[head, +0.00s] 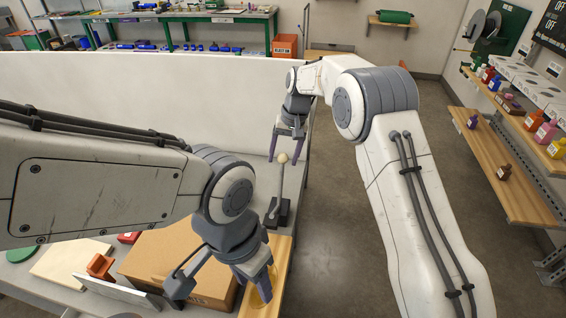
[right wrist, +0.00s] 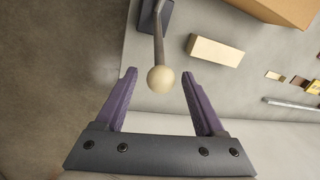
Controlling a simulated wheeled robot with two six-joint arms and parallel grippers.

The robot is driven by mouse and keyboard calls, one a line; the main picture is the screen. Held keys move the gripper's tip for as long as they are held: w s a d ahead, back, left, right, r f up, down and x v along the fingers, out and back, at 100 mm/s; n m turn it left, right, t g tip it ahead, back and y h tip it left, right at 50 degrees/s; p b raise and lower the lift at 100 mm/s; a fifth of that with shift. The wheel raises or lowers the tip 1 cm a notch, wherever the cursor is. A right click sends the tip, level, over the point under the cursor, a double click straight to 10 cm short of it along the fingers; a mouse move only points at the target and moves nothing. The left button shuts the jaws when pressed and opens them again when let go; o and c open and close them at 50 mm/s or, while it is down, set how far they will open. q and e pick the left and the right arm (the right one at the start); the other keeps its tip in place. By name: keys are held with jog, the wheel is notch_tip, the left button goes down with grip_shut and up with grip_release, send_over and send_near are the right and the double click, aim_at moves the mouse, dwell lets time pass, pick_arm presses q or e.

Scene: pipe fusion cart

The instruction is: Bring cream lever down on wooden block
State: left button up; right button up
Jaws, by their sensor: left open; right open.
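The cream lever has a round cream knob (head: 283,158) on a grey rod. It rises from a dark base (head: 278,212) near the table's right edge and stands raised in the head view. In the right wrist view the knob (right wrist: 161,79) sits between the tips of my open right gripper (right wrist: 160,74), with gaps on both sides. The right gripper (head: 285,158) also shows at the knob in the head view. The wooden block (right wrist: 216,50) lies beside the lever base; my left arm seems to hide it in the head view. My left gripper (head: 259,284) is open, pointing down at the near right.
A yellowish object (head: 262,291) stands at the left gripper's fingers on a wooden board (head: 281,262). A cardboard box (head: 165,255) is left of it. A white panel (head: 130,95) stands behind. Open floor (head: 335,235) lies to the right of the table.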

aim_at(281, 166)
jog(key=shift+s+a+f+p, duration=0.1)
jog(key=shift+a+f+p, duration=0.15)
jog(key=shift+f, duration=0.7)
jog(key=shift+a+f+p, duration=0.1)
jog(key=shift+a+f, duration=0.1)
jog(key=shift+f, duration=0.75)
grip_shut()
